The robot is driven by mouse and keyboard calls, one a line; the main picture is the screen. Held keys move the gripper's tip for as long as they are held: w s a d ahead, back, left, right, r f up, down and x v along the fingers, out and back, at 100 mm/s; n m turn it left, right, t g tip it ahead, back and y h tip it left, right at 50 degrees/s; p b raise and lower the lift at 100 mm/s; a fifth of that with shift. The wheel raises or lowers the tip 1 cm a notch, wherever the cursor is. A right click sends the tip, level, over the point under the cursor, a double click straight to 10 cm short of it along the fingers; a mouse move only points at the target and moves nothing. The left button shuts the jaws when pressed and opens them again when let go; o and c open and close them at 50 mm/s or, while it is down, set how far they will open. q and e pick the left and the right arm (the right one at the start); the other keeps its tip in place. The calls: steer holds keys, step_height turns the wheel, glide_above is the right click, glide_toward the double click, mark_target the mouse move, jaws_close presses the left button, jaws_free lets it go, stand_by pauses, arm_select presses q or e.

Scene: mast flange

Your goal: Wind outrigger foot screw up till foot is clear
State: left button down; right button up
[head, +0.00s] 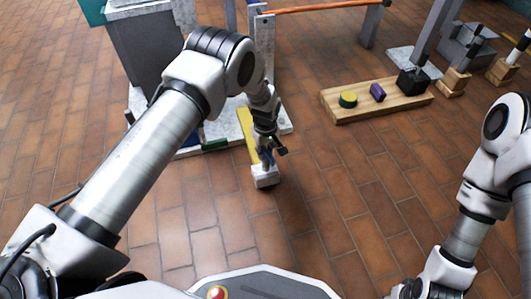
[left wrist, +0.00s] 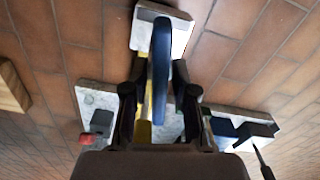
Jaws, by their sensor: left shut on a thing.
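The outrigger shows as a yellow beam (head: 246,130) running out from the mast base, with a pale block (head: 265,180) at its outer end, low over the tiles. The block also shows in the left wrist view (left wrist: 183,22). My left gripper (head: 267,150) points down above this end. In the left wrist view its fingers are closed on a blue handle (left wrist: 161,70) standing between them. The screw thread and the underside of the foot are hidden, so I cannot tell whether the foot touches the floor. My right arm is at the right; its gripper end is cut off at the bottom edge.
A wooden board (head: 375,101) with a green-yellow disc (head: 348,99), a purple block (head: 377,92) and a black block lies to the right. A grey cabinet (head: 150,50) and a post stand behind my left arm. The tiled floor in front is clear.

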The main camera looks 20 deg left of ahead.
arm_select(q)
steer(key=shift+f+n, duration=0.1)
steer(key=shift+n, duration=0.7)
steer(key=c, duration=1.1)
jaws_free()
step_height(320, 180, up, 5)
steer(key=p, duration=0.4)
steer(key=shift+r, duration=0.2)
steer(key=shift+f, duration=0.15)
